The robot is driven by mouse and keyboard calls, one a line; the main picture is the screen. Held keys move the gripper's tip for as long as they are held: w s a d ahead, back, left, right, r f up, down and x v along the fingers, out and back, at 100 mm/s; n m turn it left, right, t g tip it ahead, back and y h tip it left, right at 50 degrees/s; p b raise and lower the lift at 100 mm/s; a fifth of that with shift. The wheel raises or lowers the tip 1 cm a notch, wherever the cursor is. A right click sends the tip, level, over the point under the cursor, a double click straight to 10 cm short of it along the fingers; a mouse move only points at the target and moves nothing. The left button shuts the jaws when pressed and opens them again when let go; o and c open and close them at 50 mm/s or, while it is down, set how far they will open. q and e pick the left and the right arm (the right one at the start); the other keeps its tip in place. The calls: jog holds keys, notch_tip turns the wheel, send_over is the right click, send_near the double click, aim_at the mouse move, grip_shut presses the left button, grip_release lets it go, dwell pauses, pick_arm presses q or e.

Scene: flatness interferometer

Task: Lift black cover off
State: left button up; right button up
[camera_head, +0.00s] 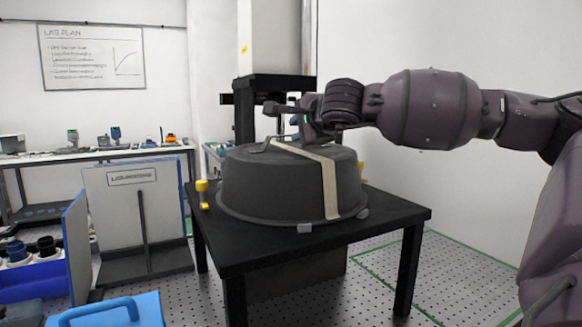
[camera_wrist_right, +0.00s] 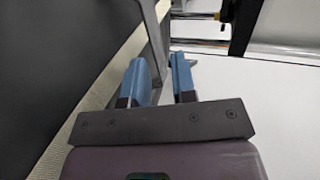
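The black cover (camera_head: 270,187) is a round, dark drum-like shell with a pale strap (camera_head: 329,188) across it, and it sits on a black table (camera_head: 262,250). A grey handle (camera_head: 262,146) shows on its top, partly hidden by my right gripper. My right gripper (camera_head: 288,111) is above the cover's top, beside the handle. In the right wrist view, its two blue fingers (camera_wrist_right: 161,66) stand apart, with a grey bar (camera_wrist_right: 152,38) passing close to the left finger. I cannot tell whether they touch. My left gripper is not in view.
A dark column (camera_head: 243,110) stands behind the cover. Yellow-topped posts (camera_head: 202,190) stand at the table's edge. A panel cart (camera_head: 132,210), blue bins (camera_head: 30,280) and a blue case (camera_head: 110,312) are at the left. The floor right of the table is clear.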

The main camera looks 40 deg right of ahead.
jog(key=shift+x, duration=2.55)
jog(key=shift+s+f, duration=0.1)
jog(key=shift+f, duration=0.05)
grip_shut()
